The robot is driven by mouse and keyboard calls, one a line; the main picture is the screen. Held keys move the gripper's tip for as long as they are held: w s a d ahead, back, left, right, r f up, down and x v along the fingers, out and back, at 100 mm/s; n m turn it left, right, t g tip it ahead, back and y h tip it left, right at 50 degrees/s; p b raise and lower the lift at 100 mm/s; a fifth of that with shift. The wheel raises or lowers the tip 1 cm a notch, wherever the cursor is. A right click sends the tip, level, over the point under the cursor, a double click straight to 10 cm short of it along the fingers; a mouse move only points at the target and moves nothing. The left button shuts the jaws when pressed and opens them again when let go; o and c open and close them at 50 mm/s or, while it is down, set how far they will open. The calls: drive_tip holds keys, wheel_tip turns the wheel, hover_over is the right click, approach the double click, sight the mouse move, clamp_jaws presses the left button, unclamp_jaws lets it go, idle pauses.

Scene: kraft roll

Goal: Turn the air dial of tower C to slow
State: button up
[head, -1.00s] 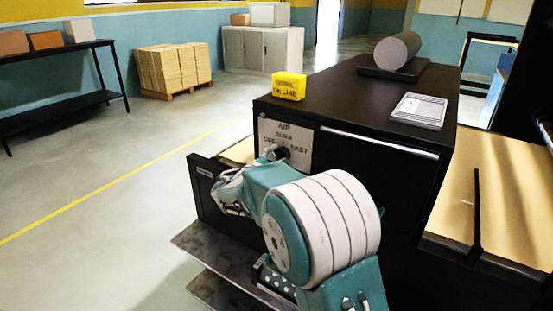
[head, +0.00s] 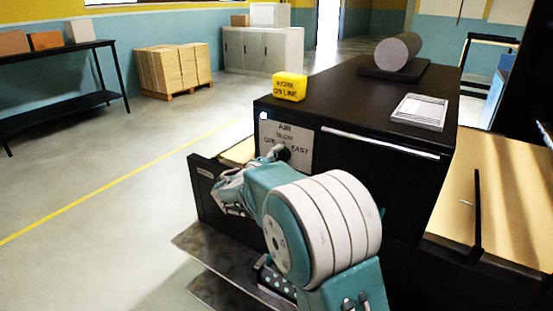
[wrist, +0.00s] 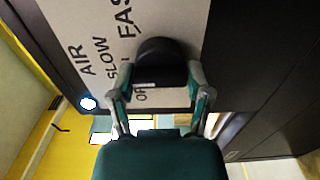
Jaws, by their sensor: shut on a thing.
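The air dial is a black round knob (wrist: 168,52) on a pale panel (wrist: 100,38) lettered AIR, SLOW, OFF and FAST. In the head view the dial (head: 284,153) is partly hidden by my wrist. My gripper (wrist: 160,76) is shut on the dial, one finger on each side. A short white mark shows between the fingers near the lettering OFF. I cannot tell for sure which word the dial points to. No letter C is readable. A bright white lamp (wrist: 88,103) glows at the panel's corner; it also shows in the head view (head: 264,116).
The panel is on a black cabinet (head: 340,90). On its top are a yellow WORK ON LINE block (head: 289,87), a paper pad (head: 419,111) and a grey roll (head: 398,51). A dark plate (head: 209,195) stands left of my wrist. The floor at left is open.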

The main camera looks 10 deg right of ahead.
drive_tip(key=shift+d+f, duration=0.1)
drive_tip(key=shift+f, duration=0.1)
drive_tip(key=o, duration=1.2)
drive_tip(key=shift+d, duration=0.15)
drive_tip(key=shift+c, duration=0.2)
drive_tip(key=shift+r, duration=0.1)
drive_tip(key=shift+s+a, duration=0.1)
drive_tip(key=shift+a, duration=0.2)
drive_tip(key=v, duration=1.1)
drive_tip(key=shift+s+a, duration=0.2)
drive_tip(key=shift+d, duration=0.1)
